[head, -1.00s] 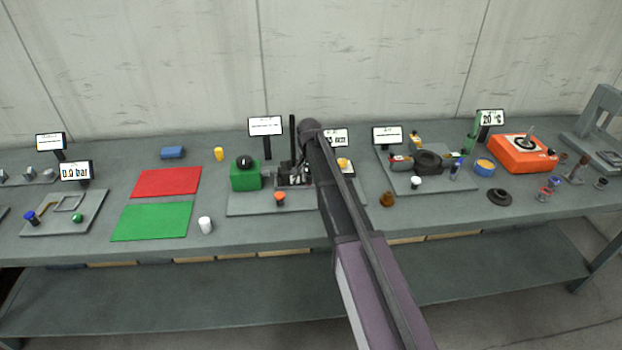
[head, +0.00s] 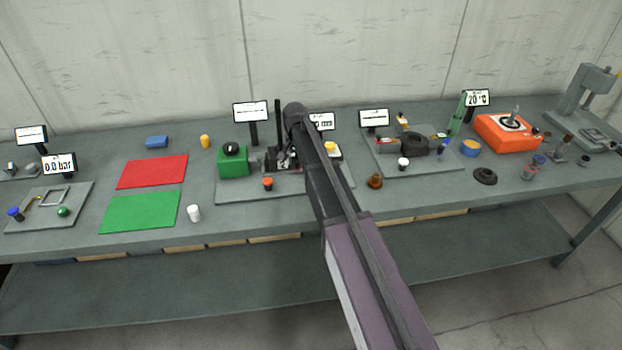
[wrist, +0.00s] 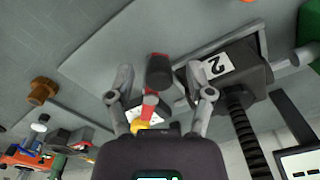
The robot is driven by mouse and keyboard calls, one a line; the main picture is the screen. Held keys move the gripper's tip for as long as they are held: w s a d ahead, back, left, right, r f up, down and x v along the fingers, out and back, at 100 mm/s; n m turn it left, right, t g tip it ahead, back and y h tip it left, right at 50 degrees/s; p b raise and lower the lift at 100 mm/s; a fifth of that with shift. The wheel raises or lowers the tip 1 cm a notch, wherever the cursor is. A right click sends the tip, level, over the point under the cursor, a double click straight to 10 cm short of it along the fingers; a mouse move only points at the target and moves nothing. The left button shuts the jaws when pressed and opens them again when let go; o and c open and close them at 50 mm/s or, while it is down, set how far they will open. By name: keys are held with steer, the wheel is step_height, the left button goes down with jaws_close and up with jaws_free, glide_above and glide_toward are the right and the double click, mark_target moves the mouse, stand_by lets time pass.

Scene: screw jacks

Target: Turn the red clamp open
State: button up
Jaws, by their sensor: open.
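The red clamp (wrist: 150,99) shows in the wrist view as a small red part beside a dark, red-tipped cylinder (wrist: 159,72). It lies between the two fingers of my gripper (wrist: 162,96). The fingers are spread, one on each side, with visible gaps to the clamp and cylinder. Whether they are at the same depth I cannot tell. In the head view my arm covers this spot, and I cannot make out the clamp or the fingertips there.
A dark block with a label "2" (wrist: 215,66) and a black threaded screw (wrist: 243,140) stand close beside one finger. In the head view, a green block (head: 233,163) and an orange knob (head: 267,184) are left of my arm. A brown knob (head: 375,181) is to its right.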

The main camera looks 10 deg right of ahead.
steer(key=shift+s+d, duration=0.1)
steer(key=s+d+n, duration=0.1)
steer(key=d+n, duration=0.5)
steer(key=n, duration=0.7)
step_height(320, 180, up, 14)
steer(key=p, duration=1.4)
steer(key=s+f+m+b, duration=0.3)
steer(key=s+f+b, duration=0.2)
steer(key=s, duration=0.9)
steer(key=s+d+f+m+b, duration=0.1)
steer(key=s+f+m+b, duration=0.2)
steer(key=s, duration=1)
step_height(320, 180, down, 2)
steer(key=shift+s+d+f+m+b, duration=0.3)
steer(key=shift+s+m+b, duration=0.1)
steer(key=shift+b, duration=0.85)
steer(key=shift+c, duration=0.7)
